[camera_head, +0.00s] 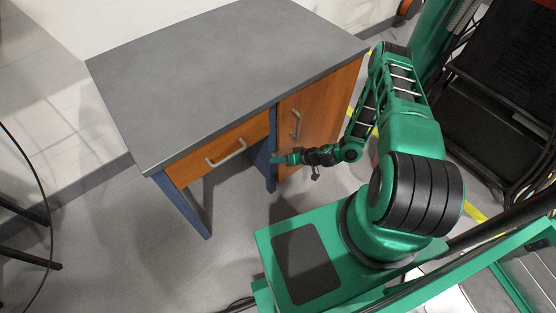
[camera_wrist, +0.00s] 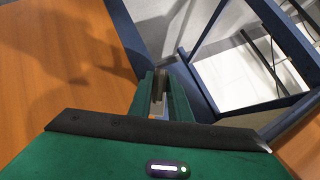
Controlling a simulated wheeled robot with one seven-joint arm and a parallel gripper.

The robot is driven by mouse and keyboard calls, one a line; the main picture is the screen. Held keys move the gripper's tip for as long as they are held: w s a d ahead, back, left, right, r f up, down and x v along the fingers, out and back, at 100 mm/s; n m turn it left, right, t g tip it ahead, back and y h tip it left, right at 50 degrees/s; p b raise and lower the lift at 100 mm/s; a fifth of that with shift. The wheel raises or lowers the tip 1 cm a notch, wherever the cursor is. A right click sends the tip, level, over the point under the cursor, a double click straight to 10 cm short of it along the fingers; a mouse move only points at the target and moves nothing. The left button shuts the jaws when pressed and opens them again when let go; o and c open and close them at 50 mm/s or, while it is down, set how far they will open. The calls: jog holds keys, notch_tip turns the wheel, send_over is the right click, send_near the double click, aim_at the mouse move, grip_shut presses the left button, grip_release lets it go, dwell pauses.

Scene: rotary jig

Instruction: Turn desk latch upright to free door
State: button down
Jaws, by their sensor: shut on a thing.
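The desk (camera_head: 230,70) has a grey top, an orange door (camera_head: 315,115) with a bar handle (camera_head: 295,124), and a blue frame. The door's orange face fills the left of the wrist view (camera_wrist: 50,70). My gripper (camera_head: 277,158) is at the blue post beside the door's lower left edge. In the wrist view my gripper (camera_wrist: 160,82) is shut on a small, dark, narrow piece, the latch (camera_wrist: 157,86), at the edge between door and frame. The fingers hide most of the latch, so I cannot tell its angle. In the head view it is too small to make out.
An orange drawer (camera_head: 220,152) with a bar handle is left of the door. Blue desk legs (camera_head: 185,207) stand at the left, with open space under the drawer. Grey floor (camera_head: 140,260) is clear in front. A dark rack stands at the right.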

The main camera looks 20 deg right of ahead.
jog(key=h, duration=0.1)
jog(key=n+h, duration=0.1)
jog(key=shift+s+f+n+h, duration=0.1)
jog(key=shift+f+n+h, duration=0.05)
jog(key=shift+n+h, duration=0.15)
jog(key=shift+d+n+t+h, duration=0.1)
jog(key=shift+n+t+h, duration=0.45)
jog(key=shift+h, duration=0.35)
jog(key=shift+w, duration=0.2)
jog(key=c, duration=1.9)
grip_release()
jog(key=shift+d+h, duration=0.1)
jog(key=shift+h, duration=0.2)
